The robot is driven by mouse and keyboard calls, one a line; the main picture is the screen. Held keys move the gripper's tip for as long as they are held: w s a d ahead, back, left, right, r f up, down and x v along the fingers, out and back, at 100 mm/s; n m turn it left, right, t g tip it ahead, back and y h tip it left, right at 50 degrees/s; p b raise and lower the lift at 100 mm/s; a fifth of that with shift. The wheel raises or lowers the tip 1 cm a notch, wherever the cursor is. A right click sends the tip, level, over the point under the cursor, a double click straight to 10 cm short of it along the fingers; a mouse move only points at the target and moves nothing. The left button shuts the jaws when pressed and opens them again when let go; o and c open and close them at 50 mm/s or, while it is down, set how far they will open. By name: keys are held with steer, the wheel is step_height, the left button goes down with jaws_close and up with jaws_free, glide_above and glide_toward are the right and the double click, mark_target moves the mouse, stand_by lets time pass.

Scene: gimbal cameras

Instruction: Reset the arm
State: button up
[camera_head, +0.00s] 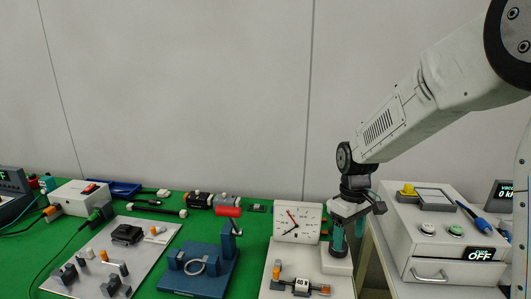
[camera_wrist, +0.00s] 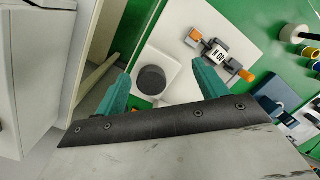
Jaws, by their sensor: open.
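My arm reaches in from the upper right in the head view and bends down at the wrist. My gripper (camera_head: 345,236) points down over the right end of the green bench. Its teal fingers are spread apart with nothing between them. In the wrist view my gripper (camera_wrist: 160,88) is open above a white block with a round dark knob (camera_wrist: 151,79). The knob lies between the fingertips in the picture; I cannot tell the exact gap in height. In the head view the white block (camera_head: 337,262) is partly behind the fingers.
A white dial gauge (camera_head: 298,222) stands just left of my gripper. A white box with a drawer (camera_head: 440,235) and OFF display stands close on the right. A blue fixture with a red handle (camera_head: 228,211) and a grey board (camera_head: 110,258) are farther left. The wall behind is bare.

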steer(key=s+d+r+m+t, duration=0.1)
steer(key=s+r+m, duration=0.2)
steer(key=s+r, duration=0.4)
steer(key=s+d+r+m+t, duration=0.1)
steer(key=s+r+m, duration=0.2)
steer(key=s, duration=1.8)
step_height(320, 180, up, 4)
steer(key=shift+s+d+f+m+t, duration=0.1)
steer(key=shift+s+d+m+t, duration=0.2)
steer(key=shift+t, duration=0.1)
